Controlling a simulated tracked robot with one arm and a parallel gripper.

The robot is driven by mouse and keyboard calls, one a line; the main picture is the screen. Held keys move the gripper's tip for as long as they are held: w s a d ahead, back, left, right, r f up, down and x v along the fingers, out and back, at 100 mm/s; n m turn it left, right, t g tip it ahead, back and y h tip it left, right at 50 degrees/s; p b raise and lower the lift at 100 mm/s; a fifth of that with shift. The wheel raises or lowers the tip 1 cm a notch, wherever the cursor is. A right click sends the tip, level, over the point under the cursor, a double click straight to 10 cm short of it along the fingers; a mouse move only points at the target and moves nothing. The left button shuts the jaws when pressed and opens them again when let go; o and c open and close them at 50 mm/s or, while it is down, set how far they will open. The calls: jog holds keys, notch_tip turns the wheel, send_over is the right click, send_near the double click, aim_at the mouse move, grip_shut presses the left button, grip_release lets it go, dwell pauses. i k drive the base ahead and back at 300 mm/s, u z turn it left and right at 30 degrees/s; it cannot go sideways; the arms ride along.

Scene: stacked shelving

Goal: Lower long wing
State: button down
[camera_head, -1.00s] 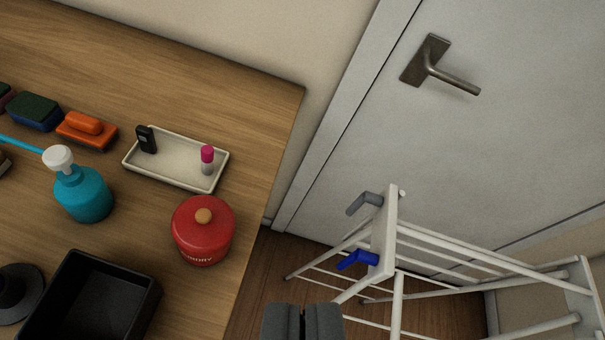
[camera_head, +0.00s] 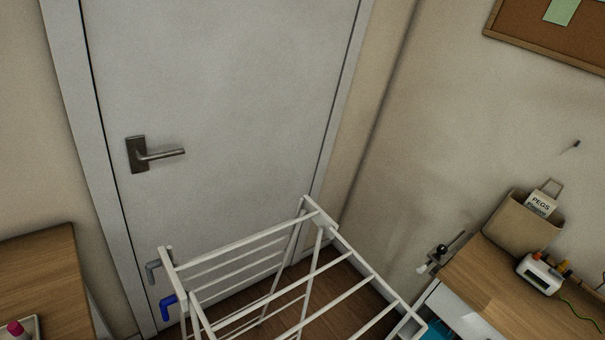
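A white metal drying rack (camera_head: 378,279) stands on the floor at the lower middle, in front of the door. Its rails run slantwise between a left end bar and a right end bar, and its near part is cut off by the bottom edge. A blue lever (camera_head: 167,306) and a grey lever (camera_head: 153,271) stick out from its left end. I cannot tell from this view which part is the long wing. My gripper is out of view.
A closed grey door (camera_head: 225,110) with a metal handle (camera_head: 160,154) is behind the rack. A wooden counter (camera_head: 40,270) is at left. At right, a wooden worktop (camera_head: 490,290) holds a small white device (camera_head: 540,273), below a beige peg bag (camera_head: 523,222) on the wall.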

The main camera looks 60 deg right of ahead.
aim_at(210, 331)
jog(key=u, duration=0.35)
jog(key=k, duration=2.05)
jog(key=z, duration=0.95)
jog(key=i, duration=1)
jog(key=u, duration=0.05)
